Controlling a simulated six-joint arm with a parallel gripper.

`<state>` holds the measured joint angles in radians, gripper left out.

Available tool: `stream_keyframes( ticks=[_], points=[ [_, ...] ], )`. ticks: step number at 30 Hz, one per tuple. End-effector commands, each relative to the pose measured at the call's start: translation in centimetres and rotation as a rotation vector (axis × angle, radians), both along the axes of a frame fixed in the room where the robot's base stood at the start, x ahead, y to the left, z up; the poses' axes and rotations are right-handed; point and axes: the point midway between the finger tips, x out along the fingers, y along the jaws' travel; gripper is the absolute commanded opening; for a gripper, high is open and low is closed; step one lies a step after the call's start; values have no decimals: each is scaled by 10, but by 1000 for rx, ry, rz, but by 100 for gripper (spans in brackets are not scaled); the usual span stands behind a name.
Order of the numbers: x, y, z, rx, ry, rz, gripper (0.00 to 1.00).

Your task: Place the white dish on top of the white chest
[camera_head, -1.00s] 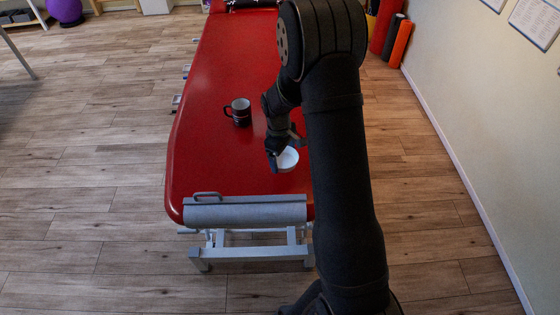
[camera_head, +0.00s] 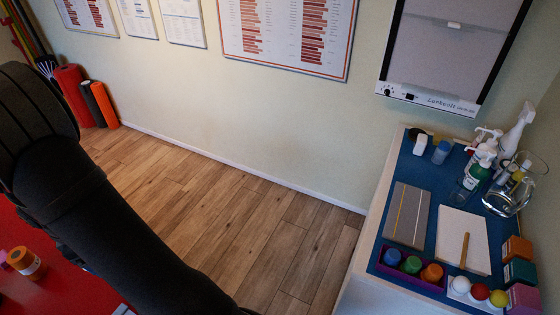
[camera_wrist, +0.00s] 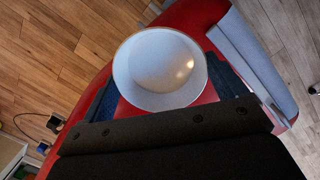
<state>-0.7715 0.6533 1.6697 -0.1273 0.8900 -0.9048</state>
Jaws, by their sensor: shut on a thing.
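My gripper (camera_wrist: 165,88) is shut on the white dish (camera_wrist: 160,62), a round shallow bowl seen from above in the wrist view. The dish sits between the two dark fingers, above the red treatment table (camera_wrist: 205,22). In the head view my arm crosses the lower left, and my gripper and the dish are out of sight. A white chest (camera_head: 362,296) stands at the right of the head view against the wall. Its top is covered with a blue surface (camera_head: 412,170) and carries many objects.
The chest top holds a grey board (camera_head: 407,213), a white board (camera_head: 462,240), bottles (camera_head: 474,172), a glass jar (camera_head: 508,195), a tray of coloured pots (camera_head: 411,265), balls and blocks. Small blue patches are bare. An orange-topped container (camera_head: 24,261) is on the red table. Floor lies between.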

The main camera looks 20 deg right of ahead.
Motion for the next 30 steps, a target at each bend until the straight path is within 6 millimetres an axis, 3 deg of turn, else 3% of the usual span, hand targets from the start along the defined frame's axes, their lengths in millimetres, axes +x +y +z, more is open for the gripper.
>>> stream_keyframes(
  ticks=[8, 14, 21, 26, 30],
  points=[
    [103, -50, 5, 9, 3, -49, 64],
    [177, -109, 10, 15, 5, -79, 64],
    [250, -202, 16, 20, 5, -114, 64],
    [288, -276, 20, 23, 4, -136, 64],
    [313, -347, 23, 25, 3, -156, 64]
  ],
)
